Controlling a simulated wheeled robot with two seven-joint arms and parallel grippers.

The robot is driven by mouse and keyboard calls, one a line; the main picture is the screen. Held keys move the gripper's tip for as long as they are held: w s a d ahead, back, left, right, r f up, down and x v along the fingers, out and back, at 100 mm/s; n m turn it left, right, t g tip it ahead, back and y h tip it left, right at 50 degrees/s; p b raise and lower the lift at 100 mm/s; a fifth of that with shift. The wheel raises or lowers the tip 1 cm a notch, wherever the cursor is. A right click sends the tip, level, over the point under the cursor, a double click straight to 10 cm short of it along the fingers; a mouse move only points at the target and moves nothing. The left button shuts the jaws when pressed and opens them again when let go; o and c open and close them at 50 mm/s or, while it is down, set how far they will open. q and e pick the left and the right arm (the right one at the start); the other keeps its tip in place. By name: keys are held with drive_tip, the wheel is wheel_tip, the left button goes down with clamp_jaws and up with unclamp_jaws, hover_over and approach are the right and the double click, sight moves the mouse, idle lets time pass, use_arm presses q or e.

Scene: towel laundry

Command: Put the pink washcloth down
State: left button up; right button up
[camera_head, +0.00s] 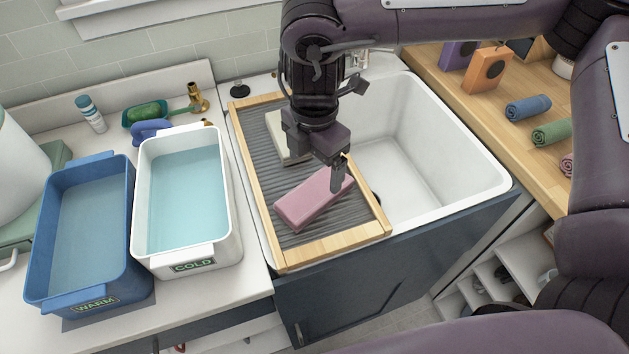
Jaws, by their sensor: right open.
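The pink washcloth (303,205), a folded flat bar, lies on the dark ribbed drying board (287,252) with a light wooden frame. My right gripper (338,184) is open, with its fingers at the cloth's right end. The finger in front hides part of that end, and I cannot tell whether the fingers touch it. My left gripper is not in view.
A pale folded cloth (283,136) lies at the board's far end. The white sink basin (450,160) is right of the board. Blue WARM (52,262) and white COLD (222,245) water tubs stand left. Rolled blue (527,107) and green (551,132) towels lie on the wooden counter.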

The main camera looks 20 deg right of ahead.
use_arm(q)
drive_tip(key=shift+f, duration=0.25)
use_arm(e)
wheel_tip(320, 180, up, 5)
drive_tip(key=shift+r, duration=0.1)
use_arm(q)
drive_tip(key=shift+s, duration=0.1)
use_arm(e)
drive_tip(key=shift+s, duration=0.1)
